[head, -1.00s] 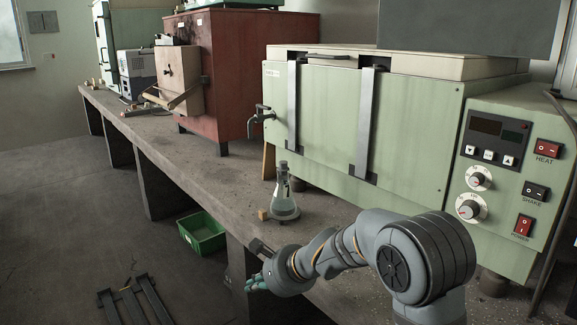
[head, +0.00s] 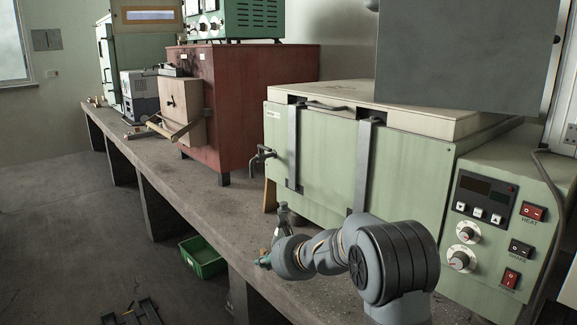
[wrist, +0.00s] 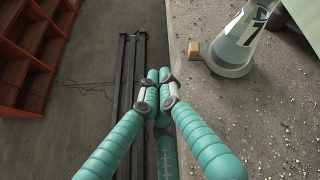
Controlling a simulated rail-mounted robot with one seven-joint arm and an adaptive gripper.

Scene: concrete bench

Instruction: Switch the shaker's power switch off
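The pale green shaker (head: 315,150) stands on the bench, with its control panel at the right in the head view. The red power switch (head: 510,278) is the lowest rocker on the panel. The black shake switch (head: 520,248) and the red heat switch (head: 532,211) are above it. I cannot tell the power rocker's position clearly. My gripper (head: 263,262) is over the bench's front edge, far left of the panel. In the wrist view my teal fingers (wrist: 160,76) meet at the tips, shut with nothing between them.
A glass flask (wrist: 236,45) stands near the bench edge beside a small wooden block (wrist: 194,52); my arm partly hides it in the head view. Two dials (head: 464,246) sit left of the switches. A cable (head: 550,200) runs along the panel's right side. A green bin (head: 203,258) is on the floor.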

